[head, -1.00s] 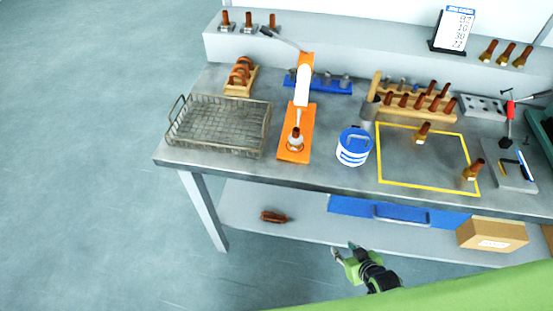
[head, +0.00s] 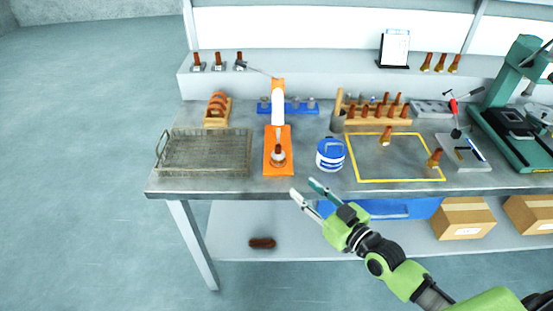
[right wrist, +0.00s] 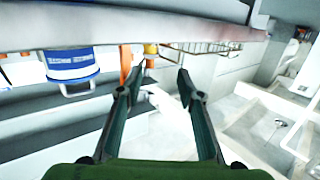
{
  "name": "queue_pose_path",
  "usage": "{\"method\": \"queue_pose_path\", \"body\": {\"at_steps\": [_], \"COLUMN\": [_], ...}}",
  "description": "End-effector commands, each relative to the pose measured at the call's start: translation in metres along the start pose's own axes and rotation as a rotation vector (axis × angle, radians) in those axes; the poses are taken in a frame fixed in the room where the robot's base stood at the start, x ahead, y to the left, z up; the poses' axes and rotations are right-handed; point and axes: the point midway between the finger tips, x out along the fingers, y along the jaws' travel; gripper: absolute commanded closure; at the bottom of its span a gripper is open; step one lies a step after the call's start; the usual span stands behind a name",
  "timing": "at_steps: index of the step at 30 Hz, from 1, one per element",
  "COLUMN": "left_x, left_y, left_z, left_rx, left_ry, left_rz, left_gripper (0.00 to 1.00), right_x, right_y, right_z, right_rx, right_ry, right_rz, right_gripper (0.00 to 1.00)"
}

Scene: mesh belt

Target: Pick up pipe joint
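Brown-and-metal pipe joints show in several places in the head view. One (head: 386,137) stands inside the yellow outline and another (head: 435,158) at its right side. One (head: 278,153) sits in the orange fixture (head: 277,134). One (head: 262,243) lies on the lower shelf. Others stand in the wooden rack (head: 366,124) and on the raised back ledge. My right gripper (head: 304,189) is open and empty at the table's front edge, below the orange fixture and the blue-and-white tub. Its spread fingers (right wrist: 155,84) show in the right wrist view. My left gripper is not in view.
A wire basket (head: 207,171) stands at the table's left. The blue-and-white tub (head: 330,158) is right of the fixture. A green press (head: 520,115) stands at the right end. Cardboard boxes (head: 463,222) are on the lower shelf (head: 320,243). The yellow outline's middle is clear.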

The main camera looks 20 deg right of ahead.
Motion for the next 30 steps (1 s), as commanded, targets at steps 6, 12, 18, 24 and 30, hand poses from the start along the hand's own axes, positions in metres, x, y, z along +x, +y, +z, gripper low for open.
{"method": "queue_pose_path", "body": {"at_steps": [6, 12, 18, 24, 30], "left_x": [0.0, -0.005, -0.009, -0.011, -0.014], "left_y": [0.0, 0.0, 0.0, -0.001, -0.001], "left_z": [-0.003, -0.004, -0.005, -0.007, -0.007], "left_rx": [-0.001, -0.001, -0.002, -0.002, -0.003], "left_ry": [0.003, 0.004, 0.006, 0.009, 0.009], "left_rz": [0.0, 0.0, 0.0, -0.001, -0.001], "left_gripper": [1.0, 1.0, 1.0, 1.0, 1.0], "right_x": [0.003, 0.027, 0.064, 0.085, 0.098], "right_y": [0.02, 0.023, 0.023, 0.024, 0.024], "right_z": [-0.026, -0.033, -0.036, -0.036, -0.037], "right_rx": [-0.002, 0.0, -0.001, -0.001, -0.002], "right_ry": [0.096, 0.108, 0.106, 0.103, 0.103], "right_rz": [0.026, 0.03, 0.028, 0.028, 0.028], "right_gripper": [0.66, 0.66, 0.66, 0.66, 0.66]}}
